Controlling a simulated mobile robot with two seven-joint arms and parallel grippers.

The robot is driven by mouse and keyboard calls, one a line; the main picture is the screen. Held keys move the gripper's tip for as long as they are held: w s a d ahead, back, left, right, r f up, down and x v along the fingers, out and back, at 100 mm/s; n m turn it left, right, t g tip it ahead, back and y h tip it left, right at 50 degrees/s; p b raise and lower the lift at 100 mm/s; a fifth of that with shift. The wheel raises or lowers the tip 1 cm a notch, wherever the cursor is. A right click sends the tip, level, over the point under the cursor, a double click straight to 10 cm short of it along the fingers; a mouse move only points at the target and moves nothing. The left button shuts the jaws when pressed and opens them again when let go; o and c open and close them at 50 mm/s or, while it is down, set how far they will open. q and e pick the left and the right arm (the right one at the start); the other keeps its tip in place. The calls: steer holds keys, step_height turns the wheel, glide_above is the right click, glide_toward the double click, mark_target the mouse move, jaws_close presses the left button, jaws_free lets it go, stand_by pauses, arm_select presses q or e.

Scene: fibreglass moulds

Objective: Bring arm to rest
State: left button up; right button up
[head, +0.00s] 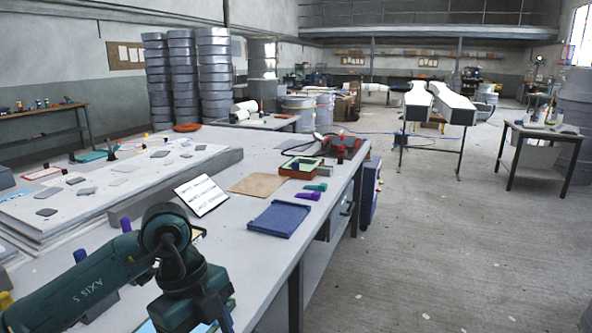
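My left arm (85,278), dark green, comes in from the lower left and bends at a rounded joint over the near end of the long grey table (240,235). My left gripper (210,316) points down at the bottom edge of the head view. It is partly cut off and partly hidden by the wrist, so its fingers do not show clearly. No object can be made out in it. My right arm and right gripper are out of view.
A blue tray (272,219), a brown sheet (258,184), a tilted white card (201,195) and small purple (308,195) and green (317,187) pieces lie on the table. A low grey slab (160,190) stands left. Open floor (430,240) lies right.

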arm_select(q)
steer(key=s+d+m+g+h, duration=0.4)
steer(key=s+d+h, duration=0.25)
steer(key=d, duration=0.45)
steer(key=d+r+n+t+h+p, duration=0.25)
steer(key=d+r+h, duration=0.35)
steer(key=h, duration=0.6)
steer(key=w+a+f+n+t+y+p, duration=0.1)
steer(key=w+a+f+n+t+y, duration=0.35)
steer(key=n+t, duration=0.55)
steer(key=w+a+f+n+t+y, duration=0.2)
steer(key=a+f+n+t+y, duration=0.2)
steer(key=a+n+t+y, duration=0.45)
steer(key=s+a+f+n+g+y, duration=0.2)
steer(key=s+f, duration=0.3)
steer(key=f, duration=0.4)
steer(key=s+a+f+n+g+y+p, duration=0.1)
steer(key=s+a+f+n+g+y, duration=0.1)
steer(key=s+f, duration=0.4)
step_height(320, 180, down, 3)
steer(key=shift+a+r+n+g, duration=0.1)
steer(key=shift+a+n+g, duration=0.2)
steer(key=shift+a+g, duration=0.4)
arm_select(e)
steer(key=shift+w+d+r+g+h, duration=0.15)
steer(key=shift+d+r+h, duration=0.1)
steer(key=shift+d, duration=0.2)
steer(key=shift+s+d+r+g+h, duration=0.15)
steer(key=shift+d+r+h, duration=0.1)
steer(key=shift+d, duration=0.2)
